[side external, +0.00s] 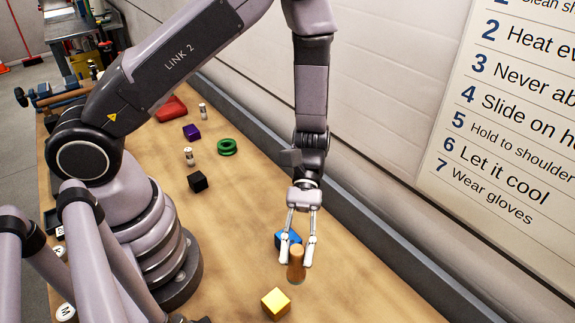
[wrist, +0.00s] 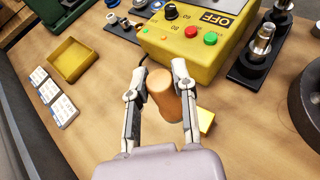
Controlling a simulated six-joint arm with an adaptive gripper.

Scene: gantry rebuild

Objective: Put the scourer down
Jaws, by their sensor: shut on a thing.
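My gripper (side external: 297,254) is shut on an upright orange-brown cylinder (side external: 297,266), one finger on each side of it. In the wrist view the cylinder (wrist: 163,97) sits between the two fingertips (wrist: 159,78), slightly tilted. I cannot tell whether its lower end touches the bench. Nothing in view looks clearly like a scourer; the held thing is a plain cylinder. A yellow block (side external: 276,303) lies on the bench just in front of it, partly hidden by a finger in the wrist view (wrist: 206,121).
A blue block (side external: 283,239) is close behind my gripper, partly hidden. A black cube (side external: 198,181), green ring (side external: 227,147) and purple block (side external: 192,132) lie farther back. The wrist view shows a yellow control box (wrist: 192,48) and a yellow tray (wrist: 73,60). Bench right of the cylinder is clear.

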